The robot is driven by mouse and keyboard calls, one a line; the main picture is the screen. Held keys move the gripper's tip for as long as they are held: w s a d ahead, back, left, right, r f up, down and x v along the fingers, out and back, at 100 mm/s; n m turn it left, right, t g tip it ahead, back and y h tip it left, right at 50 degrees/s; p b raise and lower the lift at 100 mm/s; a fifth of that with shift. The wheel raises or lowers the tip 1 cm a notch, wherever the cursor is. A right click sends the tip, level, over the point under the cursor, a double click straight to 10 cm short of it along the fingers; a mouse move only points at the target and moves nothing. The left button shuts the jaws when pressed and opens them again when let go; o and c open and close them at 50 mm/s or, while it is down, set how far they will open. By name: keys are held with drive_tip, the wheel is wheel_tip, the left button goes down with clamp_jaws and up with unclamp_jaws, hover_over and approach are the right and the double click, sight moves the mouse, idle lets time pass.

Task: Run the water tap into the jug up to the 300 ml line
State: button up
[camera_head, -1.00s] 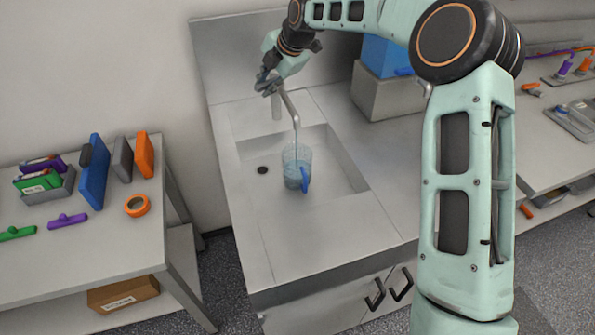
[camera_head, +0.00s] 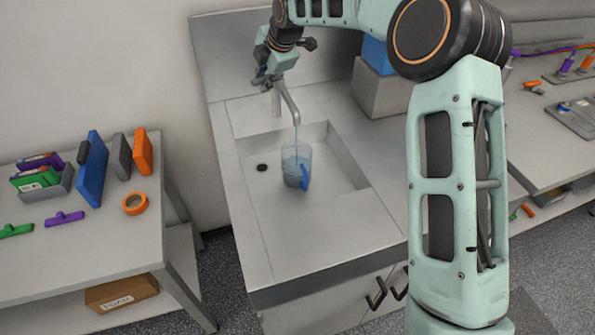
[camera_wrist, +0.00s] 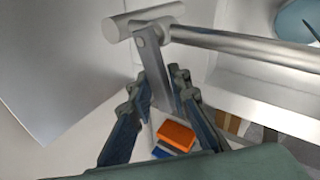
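The clear jug (camera_head: 292,168) with a blue handle (camera_head: 305,177) stands upright in the sink basin, under the spout of the metal tap (camera_head: 290,104). A thin stream of water runs from the spout into the jug. Bluish water fills its lower part; its measuring lines are too small to read. My gripper (camera_head: 265,80) is at the top of the tap. In the wrist view, my gripper (camera_wrist: 162,80) has a finger on each side of the flat tap lever (camera_wrist: 157,72), close against it. The spout (camera_wrist: 245,45) extends right.
The sink basin (camera_head: 345,168) has free room around the jug, with a dark drain hole (camera_head: 262,167) on the left. A grey box (camera_head: 385,92) with a blue thing on it stands behind right. A side table (camera_head: 90,245) at left holds several coloured items.

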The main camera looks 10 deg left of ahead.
drive_tip(key=shift+w+a+m+t+h+b, duration=0.15)
drive_tip(key=shift+w+a+m+t+h, duration=0.2)
drive_tip(key=shift+m, duration=0.45)
drive_tip(key=shift+w+a+m+t+h+b, duration=0.2)
drive_tip(key=shift+m+h, duration=0.25)
drive_tip(key=shift+m, duration=0.35)
drive_tip(key=shift+w+r+p, duration=0.1)
drive_tip(key=shift+w+p, duration=0.1)
drive_tip(key=shift+p, duration=0.2)
drive_tip(key=shift+o, duration=1.1)
drive_tip(key=p+v, duration=0.2)
drive_tip(key=v, duration=0.5)
drive_tip(key=shift+r, duration=0.35)
drive_tip(key=shift+s, duration=0.1)
